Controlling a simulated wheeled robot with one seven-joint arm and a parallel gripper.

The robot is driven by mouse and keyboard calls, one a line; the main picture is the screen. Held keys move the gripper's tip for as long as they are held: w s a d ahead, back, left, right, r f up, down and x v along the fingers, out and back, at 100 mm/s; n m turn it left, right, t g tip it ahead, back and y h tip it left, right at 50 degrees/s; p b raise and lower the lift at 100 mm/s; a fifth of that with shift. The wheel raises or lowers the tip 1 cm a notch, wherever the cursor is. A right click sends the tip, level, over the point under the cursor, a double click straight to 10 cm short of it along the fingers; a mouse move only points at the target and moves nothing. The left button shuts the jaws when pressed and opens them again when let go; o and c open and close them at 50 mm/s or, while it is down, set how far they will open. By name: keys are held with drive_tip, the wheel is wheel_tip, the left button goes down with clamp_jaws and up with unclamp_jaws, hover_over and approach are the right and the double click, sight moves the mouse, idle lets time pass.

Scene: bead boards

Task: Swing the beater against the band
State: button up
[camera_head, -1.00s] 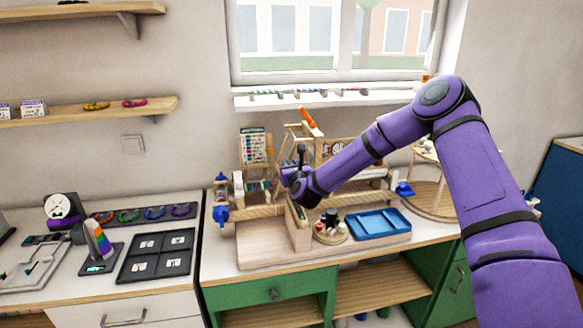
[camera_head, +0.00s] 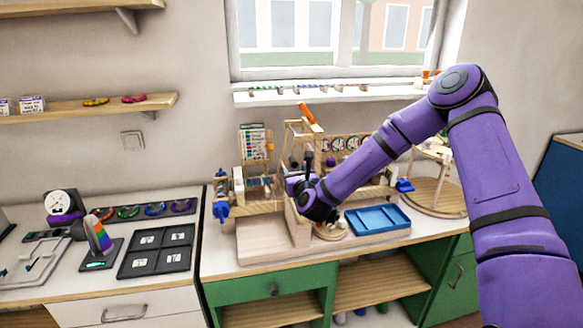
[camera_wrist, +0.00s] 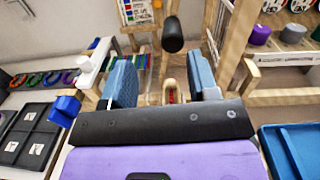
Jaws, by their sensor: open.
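A wooden bead loom stands on the counter, with an upright wooden frame (camera_head: 287,137) that seems to be the beater. An orange bar (camera_head: 307,113) slants at its top. Coloured strands that look like the band (camera_head: 259,183) lie low at the left; they also show in the wrist view (camera_wrist: 146,62). My gripper (camera_head: 293,184) is in front of the frame. In the wrist view its blue fingers (camera_wrist: 162,84) are apart, with no object held between them. A black rounded cylinder (camera_wrist: 173,34) appears beyond the fingers; its attachment is unclear. My wrist hides part of the loom.
A blue tray (camera_head: 377,220) lies right of my wrist, and a round wooden stand (camera_head: 437,201) is farther right. A blue knob (camera_head: 221,211) sticks out at the loom's left. A pattern card (camera_head: 253,142) stands behind. The wooden board (camera_head: 262,241) in front is bare.

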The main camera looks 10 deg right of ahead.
drive_tip(key=shift+s, duration=1.4)
drive_tip(key=s+d+r+n+g+y, duration=0.15)
drive_tip(key=s+r+n+g, duration=0.65)
drive_tip(key=s+r+n, duration=1.15)
drive_tip(key=s+d+r+n+g, duration=0.1)
drive_tip(key=s+d+n, duration=0.2)
drive_tip(key=s+n, duration=0.2)
drive_tip(key=s+d+r+n+g+h, duration=0.1)
drive_tip(key=s+n, duration=0.4)
drive_tip(key=s, duration=0.7)
drive_tip(key=s+d+r+n+g+h, duration=0.1)
drive_tip(key=s+d+r+n+g, duration=0.2)
drive_tip(key=s, duration=0.5)
drive_tip(key=shift+s+d+n, duration=0.4)
drive_tip(key=shift+d+n, duration=0.4)
drive_tip(key=shift+n, duration=0.45)
